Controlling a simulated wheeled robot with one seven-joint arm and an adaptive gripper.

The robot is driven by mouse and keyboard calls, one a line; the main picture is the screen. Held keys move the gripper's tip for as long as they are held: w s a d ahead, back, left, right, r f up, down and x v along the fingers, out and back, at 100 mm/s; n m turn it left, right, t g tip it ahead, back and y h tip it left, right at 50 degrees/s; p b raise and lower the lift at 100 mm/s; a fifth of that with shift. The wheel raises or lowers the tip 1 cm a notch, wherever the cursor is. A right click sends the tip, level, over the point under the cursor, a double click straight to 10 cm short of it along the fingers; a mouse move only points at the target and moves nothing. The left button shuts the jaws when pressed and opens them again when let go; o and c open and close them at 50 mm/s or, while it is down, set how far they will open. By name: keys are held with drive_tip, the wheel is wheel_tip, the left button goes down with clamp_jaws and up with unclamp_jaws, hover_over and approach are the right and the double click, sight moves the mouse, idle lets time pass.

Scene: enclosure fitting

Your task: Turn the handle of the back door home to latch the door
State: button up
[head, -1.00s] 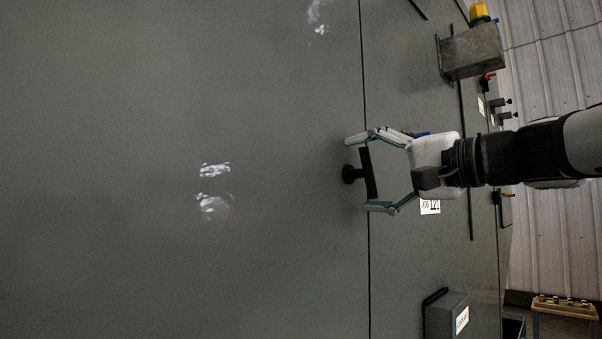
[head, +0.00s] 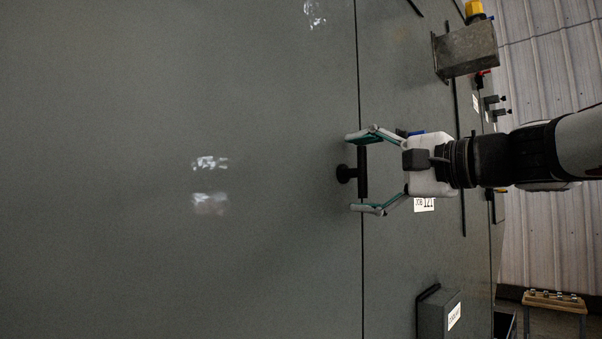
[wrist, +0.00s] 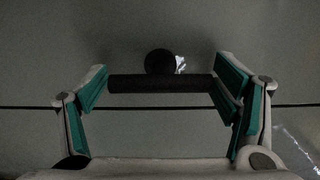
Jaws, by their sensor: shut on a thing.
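The door handle (head: 362,172) is a black bar on a short round stem, standing out from the grey door (head: 180,260). In the head view the bar stands nearly upright, in line with the door's seam. My gripper (head: 356,173) is shut on the handle, with one finger at each end of the bar. In the wrist view the bar of the handle (wrist: 160,84) lies level between the green pads of my gripper (wrist: 162,86), and the stem's round end shows behind it. Any latch inside the door is hidden.
A metal box (head: 466,50) with a yellow part on it juts out at the upper right. A grey box with a label (head: 440,314) juts out below my arm. A small table (head: 553,302) stands at the lower right. The door's face to the left is clear.

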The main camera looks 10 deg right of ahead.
drive_tip(key=o, duration=1.1)
drive_tip(key=v, duration=1.2)
